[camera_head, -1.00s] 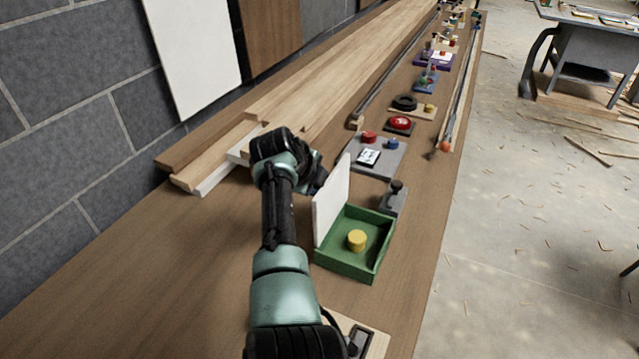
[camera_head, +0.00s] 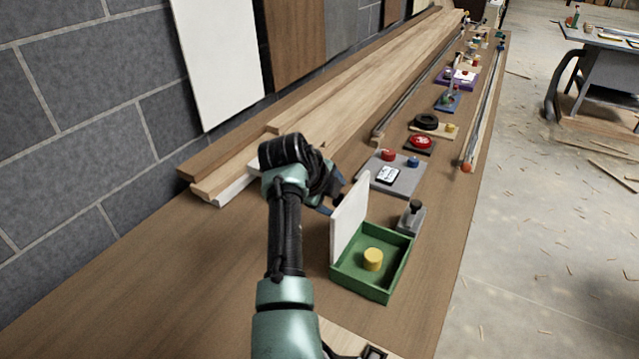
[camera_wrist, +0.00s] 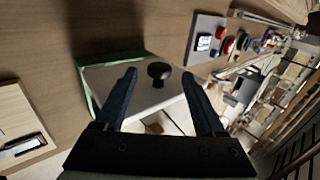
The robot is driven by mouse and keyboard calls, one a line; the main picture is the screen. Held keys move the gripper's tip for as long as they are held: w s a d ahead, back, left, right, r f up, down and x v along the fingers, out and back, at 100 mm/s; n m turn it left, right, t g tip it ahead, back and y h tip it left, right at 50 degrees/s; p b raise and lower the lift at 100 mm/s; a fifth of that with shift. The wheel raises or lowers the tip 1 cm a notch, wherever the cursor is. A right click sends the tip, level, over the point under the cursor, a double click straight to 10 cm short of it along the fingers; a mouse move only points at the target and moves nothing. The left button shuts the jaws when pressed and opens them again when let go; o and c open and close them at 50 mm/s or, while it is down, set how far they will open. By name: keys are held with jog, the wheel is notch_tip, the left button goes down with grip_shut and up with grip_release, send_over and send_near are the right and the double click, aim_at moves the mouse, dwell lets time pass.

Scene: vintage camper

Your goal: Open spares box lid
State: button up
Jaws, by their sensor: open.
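The spares box is a green open-topped tray (camera_head: 350,284) on the bench, with a yellow cylinder (camera_head: 373,259) inside. Its white lid (camera_head: 349,219) stands upright along the box's left side. My gripper (camera_head: 332,196) is just left of the lid, on its outer side, and is partly hidden by my wrist. In the wrist view, my open fingers (camera_wrist: 158,76) point towards the lid's pale outer face (camera_wrist: 107,78). A black knob (camera_wrist: 159,71) on that face appears between the fingertips. I cannot tell whether a finger touches the lid.
A small grey block with a dark knob (camera_head: 410,216) stands just behind the box. A grey panel with red and blue buttons (camera_head: 403,178) lies farther along. Planks (camera_head: 300,128) lie along the wall side. Bare bench (camera_head: 180,270) is clear to the left.

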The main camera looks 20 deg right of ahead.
jog(key=b+v, duration=0.1)
jog(key=v, duration=0.8)
